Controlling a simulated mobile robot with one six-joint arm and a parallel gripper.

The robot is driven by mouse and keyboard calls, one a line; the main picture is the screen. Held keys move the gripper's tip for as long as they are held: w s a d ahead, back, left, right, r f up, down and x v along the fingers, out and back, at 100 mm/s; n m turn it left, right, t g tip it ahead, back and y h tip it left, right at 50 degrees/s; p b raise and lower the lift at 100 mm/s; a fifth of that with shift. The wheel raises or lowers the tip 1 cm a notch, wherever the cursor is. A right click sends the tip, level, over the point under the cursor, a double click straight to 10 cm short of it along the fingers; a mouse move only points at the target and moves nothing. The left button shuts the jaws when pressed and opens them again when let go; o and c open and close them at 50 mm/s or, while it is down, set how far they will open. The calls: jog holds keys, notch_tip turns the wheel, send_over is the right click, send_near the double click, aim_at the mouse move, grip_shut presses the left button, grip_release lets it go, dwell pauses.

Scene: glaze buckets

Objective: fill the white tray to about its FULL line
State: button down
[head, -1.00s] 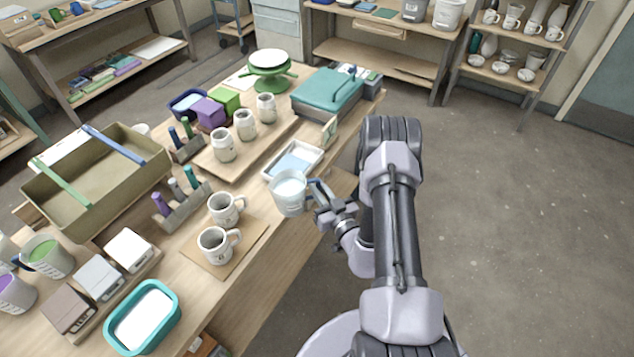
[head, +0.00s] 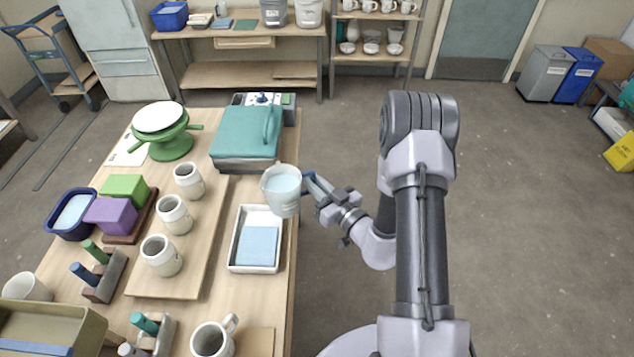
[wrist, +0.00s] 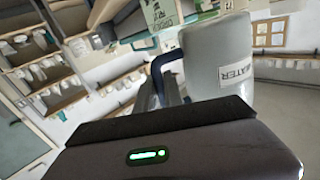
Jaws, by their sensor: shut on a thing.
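The white tray (head: 236,267) lies on the table near its right edge, with a flat light-blue area inside; I cannot tell how deep it is. My gripper (head: 312,184) is shut on the blue handle of a whitish jug (head: 282,198) holding pale-blue liquid. The jug is at the far right corner of the tray and looks raised and roughly upright. In the wrist view the jug (wrist: 215,60) has a label reading WATER. A FULL line on the tray cannot be made out.
A teal-lidded box (head: 243,135) stands just behind the jug. A board (head: 205,250) with several pale jars is left of the tray. A mug (head: 214,338) stands in front of it. Open floor (head: 520,200) lies to the right of the table.

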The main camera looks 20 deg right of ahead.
jog(key=shift+s+f+b, duration=0.1)
jog(key=shift+f+b, duration=0.55)
notch_tip(320, 180, down, 3)
jog(key=b, duration=0.3)
jog(key=shift+r, duration=0.2)
jog(key=r+n, duration=0.1)
jog(key=n, duration=0.1)
jog(key=d+r+n, duration=0.1)
jog(key=r, duration=0.1)
jog(key=shift+r+n+g, duration=0.15)
jog(key=shift+n+g, duration=0.15)
jog(key=shift+n, duration=0.1)
jog(key=shift+p, duration=0.8)
